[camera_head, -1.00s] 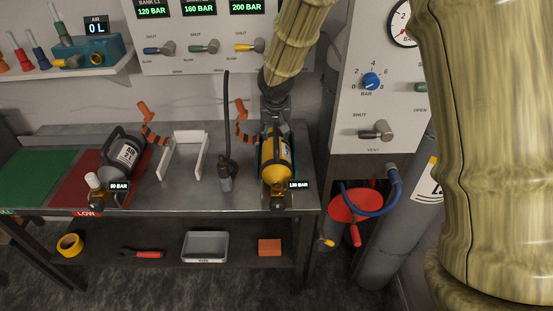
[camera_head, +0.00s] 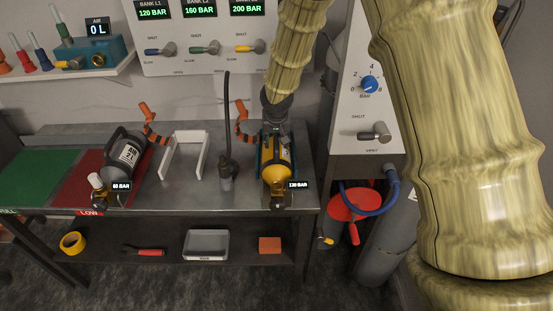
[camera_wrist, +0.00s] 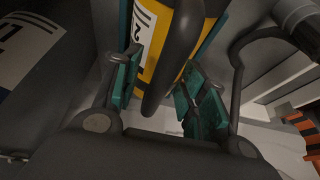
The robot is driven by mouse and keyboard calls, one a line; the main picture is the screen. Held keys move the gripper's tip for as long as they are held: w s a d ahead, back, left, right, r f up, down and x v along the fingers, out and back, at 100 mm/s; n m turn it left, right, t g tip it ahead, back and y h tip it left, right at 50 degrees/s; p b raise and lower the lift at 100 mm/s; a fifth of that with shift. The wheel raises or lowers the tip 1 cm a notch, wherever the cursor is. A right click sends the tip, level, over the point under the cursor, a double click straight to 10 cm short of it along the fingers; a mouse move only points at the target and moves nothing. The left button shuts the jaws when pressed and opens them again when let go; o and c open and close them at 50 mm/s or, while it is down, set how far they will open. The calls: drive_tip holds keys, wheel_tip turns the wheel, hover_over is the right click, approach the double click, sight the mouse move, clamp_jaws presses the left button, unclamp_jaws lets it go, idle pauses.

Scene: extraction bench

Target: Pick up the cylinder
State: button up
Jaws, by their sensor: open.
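A yellow cylinder (camera_head: 277,169) with a dark valve end lies on the right part of the metal bench, tagged 130 BAR. It also shows in the wrist view (camera_wrist: 168,78), with a white label and a dark curved bar in front of it. My gripper (camera_head: 276,148) is at this cylinder, with teal-padded fingers on either side. In the wrist view my gripper (camera_wrist: 163,92) is open, with the dark bar between its pads. I cannot tell whether the pads touch anything. A grey cylinder (camera_head: 113,170), tagged 60 BAR, lies on the red mat (camera_head: 78,183) at the left.
A white bracket frame (camera_head: 167,160) and a dark upright hose (camera_head: 227,150) stand left of the yellow cylinder. Orange-black coiled hoses (camera_head: 243,125) rise behind. A valve panel (camera_head: 350,110) stands at the right. A lower shelf (camera_head: 190,235) holds a tray and tools.

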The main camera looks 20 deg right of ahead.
drive_tip(key=shift+f, duration=0.25)
idle(0.5)
clamp_jaws()
drive_tip(key=shift+w+r, duration=0.1)
drive_tip(key=shift+w, duration=0.05)
idle(0.4)
